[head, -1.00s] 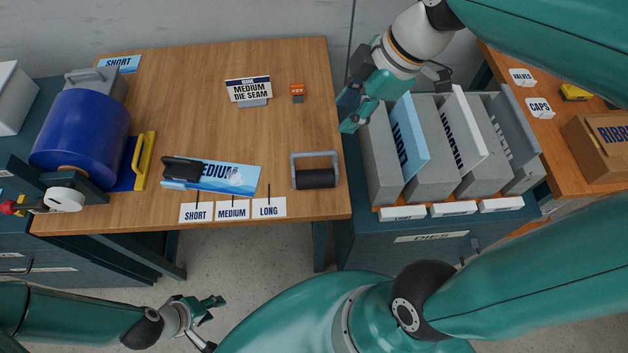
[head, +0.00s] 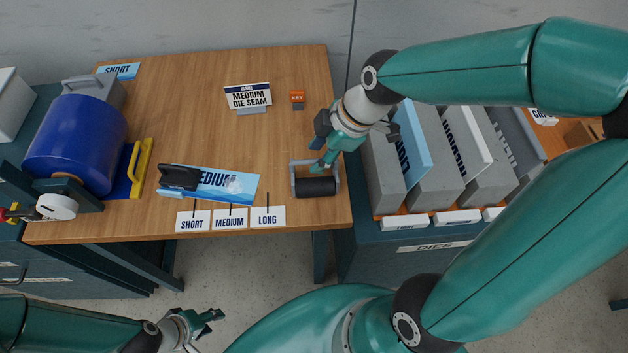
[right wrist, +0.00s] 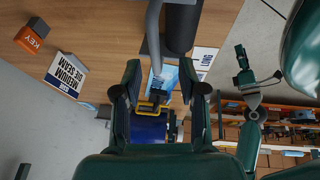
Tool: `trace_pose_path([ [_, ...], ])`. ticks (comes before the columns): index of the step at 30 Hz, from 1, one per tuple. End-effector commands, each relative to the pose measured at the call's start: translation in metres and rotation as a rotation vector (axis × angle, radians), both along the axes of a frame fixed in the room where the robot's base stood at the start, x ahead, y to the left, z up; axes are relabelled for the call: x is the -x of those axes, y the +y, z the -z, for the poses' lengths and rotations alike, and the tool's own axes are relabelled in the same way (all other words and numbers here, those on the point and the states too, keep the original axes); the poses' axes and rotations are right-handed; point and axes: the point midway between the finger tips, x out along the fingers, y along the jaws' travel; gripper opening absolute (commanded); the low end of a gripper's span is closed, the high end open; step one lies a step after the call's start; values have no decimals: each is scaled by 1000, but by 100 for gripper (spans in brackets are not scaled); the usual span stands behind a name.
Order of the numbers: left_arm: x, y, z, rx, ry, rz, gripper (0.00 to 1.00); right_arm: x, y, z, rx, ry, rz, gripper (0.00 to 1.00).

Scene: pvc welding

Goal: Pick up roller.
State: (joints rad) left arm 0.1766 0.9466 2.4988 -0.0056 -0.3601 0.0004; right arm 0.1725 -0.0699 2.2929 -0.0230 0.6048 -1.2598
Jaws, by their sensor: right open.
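The roller (head: 316,187) is a black cylinder in a grey U-shaped handle, lying near the front right of the wooden table. My right gripper (head: 322,167) is over its handle in the head view. In the right wrist view the black cylinder (right wrist: 182,28) and grey handle are at the top, beyond the open fingers (right wrist: 166,92), with nothing held between them. I cannot tell whether a finger touches the handle. My left gripper (head: 208,330) is low in front of the table, with its fingers apart and empty.
The grey die rack (head: 383,180) stands right of the roller. A medium strip (head: 240,187) with a black-handled tool (head: 179,177), label cards (head: 230,219) and a blue roll (head: 77,143) lie left. A die-seam sign (head: 248,95) and orange key block (head: 297,97) stand behind.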

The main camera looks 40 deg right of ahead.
Motion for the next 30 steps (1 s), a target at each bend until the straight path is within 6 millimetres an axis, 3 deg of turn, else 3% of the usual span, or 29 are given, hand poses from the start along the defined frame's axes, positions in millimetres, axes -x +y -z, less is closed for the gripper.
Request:
trace_pose_path([
  [10, 0, 0, -4, 0, 0, 0, 40, -17, 7, 40, -2, 6, 0, 41],
  [19, 0, 0, -4, 0, 0, 0, 40, -19, 8, 45, 0, 0, 1, 41],
  [20, 0, 0, -4, 0, 0, 0, 40, -19, 8, 45, 0, 0, 1, 40],
  [27, 0, 0, -4, 0, 0, 0, 40, -19, 8, 45, -1, 1, 2, 0],
  [30, 0, 0, -4, 0, 0, 0, 40, -19, 8, 45, -1, 1, 2, 0],
])
